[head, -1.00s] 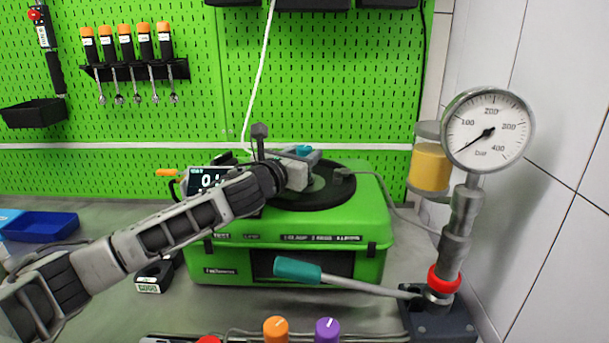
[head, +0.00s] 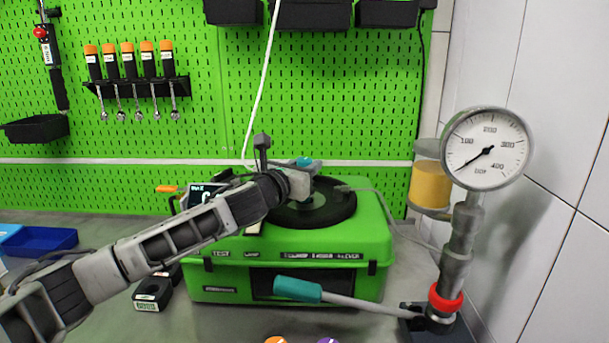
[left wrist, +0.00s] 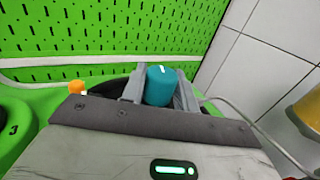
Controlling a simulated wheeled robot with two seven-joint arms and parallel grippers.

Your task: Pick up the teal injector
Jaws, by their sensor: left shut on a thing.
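The teal injector (left wrist: 160,87) is a short teal cylinder between the two grey fingers of my left gripper in the left wrist view. In the head view only a bit of its teal top (head: 304,162) shows past the gripper. My left gripper (head: 312,172) is shut on it, over the round black plate (head: 335,208) on top of the green test case (head: 225,262). The injector's lower end is hidden, so I cannot tell whether it touches the plate. My right gripper is not in view.
A pump lever with a teal grip (head: 298,289) crosses in front of the case. A pressure gauge (head: 487,148) stands at the right by the tiled wall. A blue tray (head: 45,241) lies far left. A small black box (head: 152,296) sits left of the case.

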